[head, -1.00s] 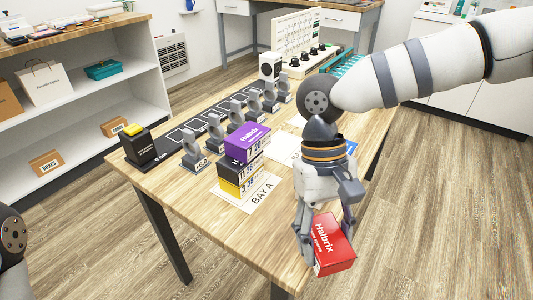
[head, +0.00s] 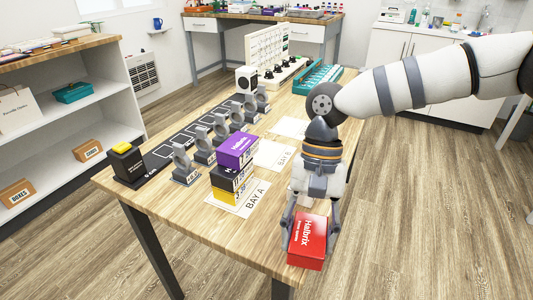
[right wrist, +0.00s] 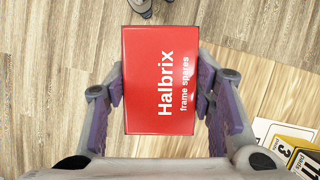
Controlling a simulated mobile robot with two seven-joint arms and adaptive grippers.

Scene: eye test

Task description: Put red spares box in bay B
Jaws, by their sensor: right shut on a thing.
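The red spares box (head: 308,241), lettered "Halbrix", is held in my right gripper (head: 305,225) at the near right corner of the table. In the right wrist view the red box (right wrist: 160,80) sits between the two fingers, lettered face toward the camera. I cannot tell its height above the table top. A white mat (head: 272,155), its "BAY" label partly readable, lies behind the BAY A mat (head: 253,205); it looks bare, and the arm borders its right side. My left gripper is out of view.
A stack of a purple box (head: 238,152) over black and yellow ones stands on BAY A, left of my right gripper. Several grey holders (head: 203,146) line the table behind it. A further white mat (head: 290,127) lies farther back. A shelf (head: 70,110) stands at left.

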